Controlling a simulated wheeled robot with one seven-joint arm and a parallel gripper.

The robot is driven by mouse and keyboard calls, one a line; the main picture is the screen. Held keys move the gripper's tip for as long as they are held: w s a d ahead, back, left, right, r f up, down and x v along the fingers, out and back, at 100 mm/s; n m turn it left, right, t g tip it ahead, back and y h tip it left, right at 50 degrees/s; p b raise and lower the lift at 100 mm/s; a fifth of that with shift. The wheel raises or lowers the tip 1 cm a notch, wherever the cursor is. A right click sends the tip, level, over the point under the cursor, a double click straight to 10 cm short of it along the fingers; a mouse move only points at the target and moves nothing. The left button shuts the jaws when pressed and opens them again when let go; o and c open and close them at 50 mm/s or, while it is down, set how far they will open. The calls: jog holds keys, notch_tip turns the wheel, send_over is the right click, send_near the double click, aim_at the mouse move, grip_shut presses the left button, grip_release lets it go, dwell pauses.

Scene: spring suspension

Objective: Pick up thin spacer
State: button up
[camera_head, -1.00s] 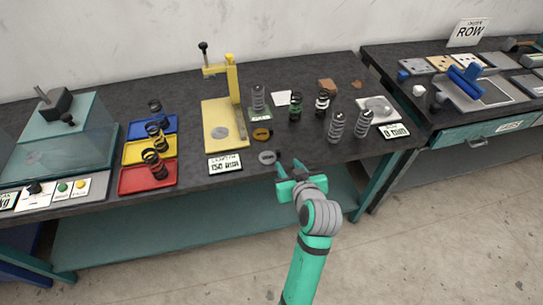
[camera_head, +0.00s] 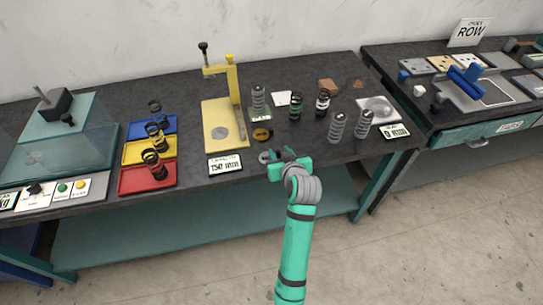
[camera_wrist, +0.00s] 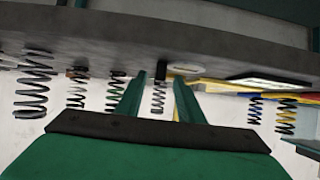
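A flat grey ring, which looks like the thin spacer (camera_head: 264,157), lies on the dark bench near its front edge. My gripper (camera_head: 281,155) is just right of it in the head view and partly overlaps its right side. I cannot tell whether a finger touches the ring.
A brass-coloured ring (camera_head: 262,134) lies just behind the grey one. A yellow press stand (camera_head: 222,137) and a length sign (camera_head: 225,164) stand to the left. Several upright springs stand behind and right. Red, yellow and blue trays hold springs farther left.

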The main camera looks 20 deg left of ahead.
jog(key=shift+s, duration=0.15)
jog(key=shift+c, duration=0.6)
grip_shut()
